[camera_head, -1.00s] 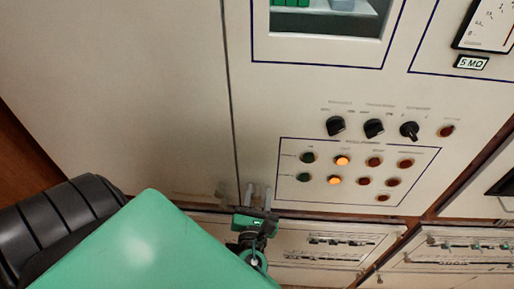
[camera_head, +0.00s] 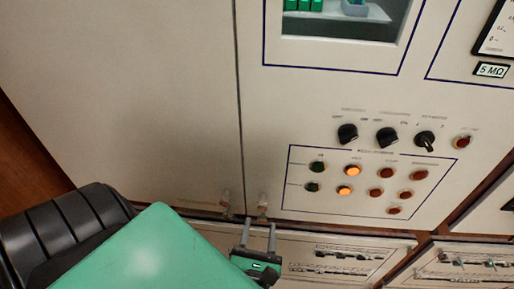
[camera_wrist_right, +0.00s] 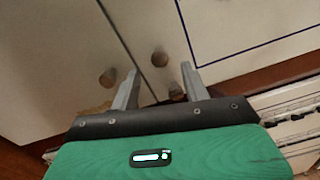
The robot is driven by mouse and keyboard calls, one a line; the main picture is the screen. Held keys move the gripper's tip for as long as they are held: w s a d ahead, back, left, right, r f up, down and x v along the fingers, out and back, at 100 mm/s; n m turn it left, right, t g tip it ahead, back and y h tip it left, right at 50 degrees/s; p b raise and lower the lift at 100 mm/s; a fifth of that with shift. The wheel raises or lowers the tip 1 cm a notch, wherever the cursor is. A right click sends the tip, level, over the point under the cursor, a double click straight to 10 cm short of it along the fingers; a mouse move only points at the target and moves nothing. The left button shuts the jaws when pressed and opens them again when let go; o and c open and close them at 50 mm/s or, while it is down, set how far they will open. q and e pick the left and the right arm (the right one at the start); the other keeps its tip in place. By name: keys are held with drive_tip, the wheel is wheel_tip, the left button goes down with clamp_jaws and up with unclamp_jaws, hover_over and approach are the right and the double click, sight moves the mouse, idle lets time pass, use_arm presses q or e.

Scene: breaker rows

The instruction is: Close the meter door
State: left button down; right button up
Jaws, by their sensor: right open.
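My right gripper (camera_head: 258,228) is open and empty, its two fingers pointing at the cabinet front. The cream panel with window, switches and lamps (camera_head: 275,120) is right of a dark vertical seam. It looks flush, or almost flush, with the plain panel (camera_head: 150,90) on the left. A small round knob (camera_head: 262,202) sits at its lower left corner, just above my right fingertips. A second knob (camera_head: 225,200) is left of the seam. I cannot tell which panel is the meter door. My left gripper is out of view.
A meter (camera_head: 496,35) labelled 5 MΩ is at the upper right. Black rotary switches (camera_head: 387,137) and several lamps (camera_head: 352,171) are on the panel. Lower panels with rows of small fittings (camera_head: 343,256) lie below, close to my right gripper.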

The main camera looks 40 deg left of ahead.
drive_tip(key=b+v, duration=0.1)
drive_tip(key=v, duration=0.5)
drive_tip(key=shift+d, duration=0.15)
drive_tip(key=shift+w+f, duration=0.1)
drive_tip(key=shift+f, duration=0.05)
